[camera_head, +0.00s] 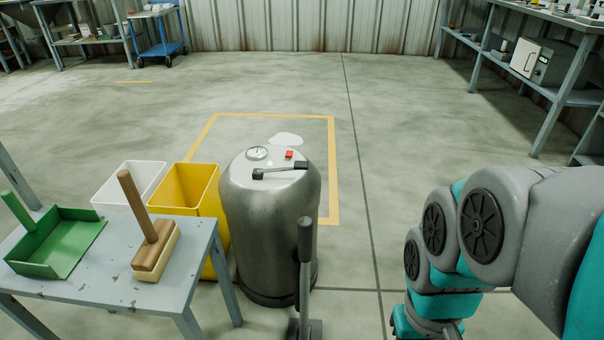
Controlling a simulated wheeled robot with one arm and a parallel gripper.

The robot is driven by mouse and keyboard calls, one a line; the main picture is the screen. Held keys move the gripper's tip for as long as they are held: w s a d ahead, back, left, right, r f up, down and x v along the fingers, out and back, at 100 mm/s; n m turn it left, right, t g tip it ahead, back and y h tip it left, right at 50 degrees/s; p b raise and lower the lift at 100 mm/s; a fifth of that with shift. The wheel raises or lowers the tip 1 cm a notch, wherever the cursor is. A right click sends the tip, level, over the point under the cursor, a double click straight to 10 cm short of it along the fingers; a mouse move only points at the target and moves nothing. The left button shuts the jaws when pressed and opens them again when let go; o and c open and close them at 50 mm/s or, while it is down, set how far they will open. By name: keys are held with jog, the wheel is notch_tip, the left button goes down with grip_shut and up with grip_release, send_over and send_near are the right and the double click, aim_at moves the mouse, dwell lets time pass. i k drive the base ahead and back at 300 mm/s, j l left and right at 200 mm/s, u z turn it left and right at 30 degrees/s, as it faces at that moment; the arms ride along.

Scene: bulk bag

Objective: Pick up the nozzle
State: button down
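A dark grey upright tool (305,265) with a thin stem and a wide foot stands in front of the steel tank, near the bottom edge; it may be the nozzle, but I cannot tell for sure. The steel tank (268,225) has a round gauge (257,153), a red button (289,155) and a black bar (280,171) on its top. My arm, grey and teal, fills the right side and reaches down past the bottom edge. My gripper is outside the picture, so its state and any contact are hidden.
A grey table (195,262) at left holds a green dustpan (62,245) and a wooden-handled brush (157,255). A white bin (130,183) and a yellow bin (200,190) stand behind it. A white puddle (286,139) lies inside a yellow floor outline. The floor beyond is clear.

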aim_at(305, 224)
jog(key=u, duration=0.9)
jog(key=k+l+u, duration=0.1)
jog(key=u, duration=0.4)
jog(key=k+u, duration=0.15)
jog(key=u, duration=0.35)
jog(key=k+u, duration=0.15)
jog(key=u, duration=0.35)
jog(key=k+u, duration=0.1)
jog(key=u, duration=0.4)
jog(key=k+j, duration=0.1)
jog(key=z, duration=1.9)
jog(key=k+l+z, duration=0.1)
jog(key=z, duration=0.35)
jog(key=k+l+z, duration=0.1)
jog(key=l+z, duration=0.15)
jog(key=z, duration=0.2)
